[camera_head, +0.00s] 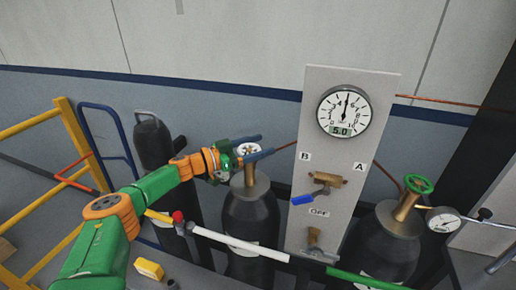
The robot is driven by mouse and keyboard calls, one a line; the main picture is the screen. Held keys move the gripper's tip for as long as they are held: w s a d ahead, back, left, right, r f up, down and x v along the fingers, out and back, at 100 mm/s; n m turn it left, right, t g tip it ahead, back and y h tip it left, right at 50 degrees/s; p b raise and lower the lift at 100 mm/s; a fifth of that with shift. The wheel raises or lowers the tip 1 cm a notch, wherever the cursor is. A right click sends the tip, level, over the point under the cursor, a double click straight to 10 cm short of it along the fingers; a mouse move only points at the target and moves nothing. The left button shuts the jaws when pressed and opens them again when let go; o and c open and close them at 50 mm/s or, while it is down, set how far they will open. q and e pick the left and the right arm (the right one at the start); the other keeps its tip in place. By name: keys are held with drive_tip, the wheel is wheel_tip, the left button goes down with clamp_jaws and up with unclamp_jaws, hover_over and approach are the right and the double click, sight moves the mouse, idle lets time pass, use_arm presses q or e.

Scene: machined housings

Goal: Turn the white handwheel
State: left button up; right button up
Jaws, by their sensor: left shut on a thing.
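The white handwheel (246,149) sits on top of the brass valve of the dark cylinder (251,216) left of the panel. My left arm, green and orange, reaches in from the left. The blue fingers of my left gripper (265,145) lie on either side of the wheel and are shut on it. The fingertips extend past the wheel to the right. The gripper partly hides the wheel's left side. My right gripper is not in view.
A grey panel (345,148) carries a round gauge (344,110) and a blue-handled valve (306,198). A second cylinder (374,253) has a green handwheel (418,184). A white and green bar (243,245) crosses in front. Yellow railing (84,142) stands left.

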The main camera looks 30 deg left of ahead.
sight(238, 152)
use_arm(q)
drive_tip(key=shift+s+d+f+m+g+h, duration=0.1)
drive_tip(key=shift+m+g+h, duration=0.2)
drive_tip(key=shift+h, duration=0.1)
drive_tip(key=o, duration=1.1)
drive_tip(key=shift+o, duration=0.4)
drive_tip(key=b+v, duration=0.3)
drive_tip(key=v, duration=0.3)
drive_tip(key=shift+s+a+f, duration=0.15)
drive_tip(key=shift+s+a, duration=0.1)
drive_tip(key=shift+s, duration=0.2)
